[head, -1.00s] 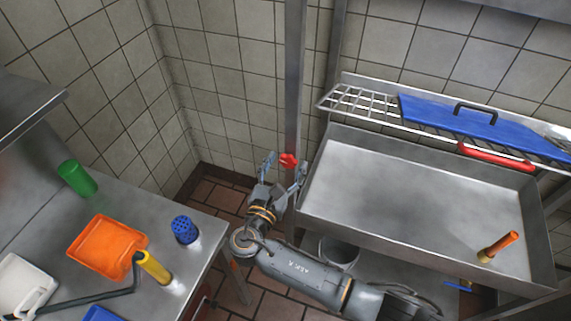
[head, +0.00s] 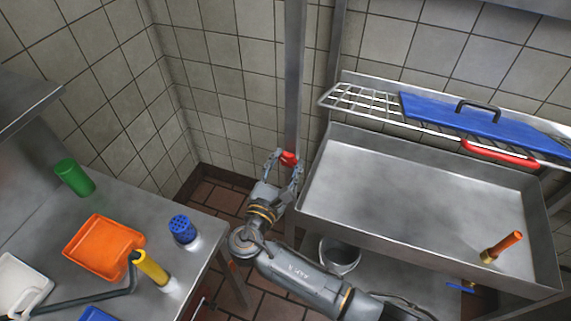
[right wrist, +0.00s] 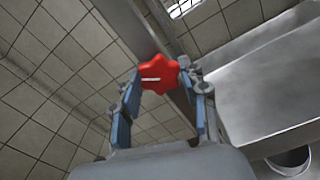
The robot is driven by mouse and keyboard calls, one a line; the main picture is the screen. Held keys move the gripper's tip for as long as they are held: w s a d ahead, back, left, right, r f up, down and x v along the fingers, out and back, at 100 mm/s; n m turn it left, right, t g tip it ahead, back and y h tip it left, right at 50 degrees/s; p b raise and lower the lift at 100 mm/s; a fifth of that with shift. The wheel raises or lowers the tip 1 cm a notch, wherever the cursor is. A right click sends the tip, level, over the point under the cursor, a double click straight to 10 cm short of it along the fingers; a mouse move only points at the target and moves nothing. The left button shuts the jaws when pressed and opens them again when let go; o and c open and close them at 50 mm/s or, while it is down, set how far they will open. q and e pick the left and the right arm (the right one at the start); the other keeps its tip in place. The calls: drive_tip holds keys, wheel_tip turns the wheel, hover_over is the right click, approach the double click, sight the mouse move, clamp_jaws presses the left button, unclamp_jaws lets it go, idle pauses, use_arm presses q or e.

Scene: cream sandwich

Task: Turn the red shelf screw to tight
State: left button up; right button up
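The red shelf screw (head: 289,158) is a lobed knob on the upright metal post left of the sink. In the right wrist view the red screw (right wrist: 158,74) shows its face with a short white mark lying nearly level. My right gripper (head: 287,160) has its fingertips on both sides of the knob. In the right wrist view the blue finger pads of the right gripper (right wrist: 160,76) meet the knob's edges left and right, so it looks shut on the screw. The screw's shaft is hidden. My left gripper is not in view.
The steel sink (head: 330,215) stands right of the post, with a wire shelf (head: 350,101) and blue lid (head: 465,117) above it. A steel table (head: 205,245) at left holds an orange tray (head: 103,247) and blue and green containers. A bucket (head: 340,257) stands below the sink.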

drive_tip(key=o, duration=0.4)
drive_tip(key=v, duration=1.2)
